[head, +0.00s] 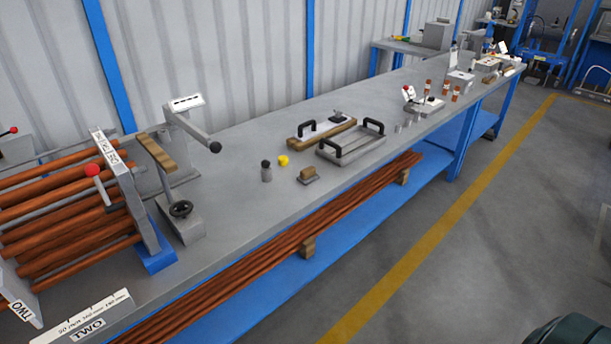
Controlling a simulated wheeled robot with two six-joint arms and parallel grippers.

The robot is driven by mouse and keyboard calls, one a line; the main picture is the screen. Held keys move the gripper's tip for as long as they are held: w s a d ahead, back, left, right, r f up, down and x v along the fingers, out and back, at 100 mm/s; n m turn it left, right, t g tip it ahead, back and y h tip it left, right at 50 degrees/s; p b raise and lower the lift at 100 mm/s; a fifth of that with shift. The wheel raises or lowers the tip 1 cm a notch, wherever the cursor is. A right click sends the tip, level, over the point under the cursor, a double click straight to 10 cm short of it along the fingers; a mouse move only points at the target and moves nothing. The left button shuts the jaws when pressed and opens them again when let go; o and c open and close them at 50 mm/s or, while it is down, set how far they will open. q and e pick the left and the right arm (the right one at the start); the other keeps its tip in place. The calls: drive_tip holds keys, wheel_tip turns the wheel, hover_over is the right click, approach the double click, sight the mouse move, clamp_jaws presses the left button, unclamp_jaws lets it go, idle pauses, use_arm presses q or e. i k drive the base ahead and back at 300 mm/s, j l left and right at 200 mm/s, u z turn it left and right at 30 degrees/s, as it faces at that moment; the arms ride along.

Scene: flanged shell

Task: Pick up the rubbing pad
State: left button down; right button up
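A small block with a brown, wood-like top and a grey base (308,175), which looks like the rubbing pad, sits on the grey workbench (250,215) near its front edge. It stands alone, with nothing on it. Neither of my grippers shows in the head view, so I cannot tell their state or distance from the pad.
Left of the pad stand a yellow piece (283,160) and a dark-capped grey cylinder (266,171). Behind it are a handled wooden board (322,132) and a grey frame with black handles (352,150). A rod rack (70,205) fills the left.

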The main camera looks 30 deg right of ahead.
sight(308, 174)
drive_tip(key=u, duration=1.1)
drive_tip(key=z, duration=2)
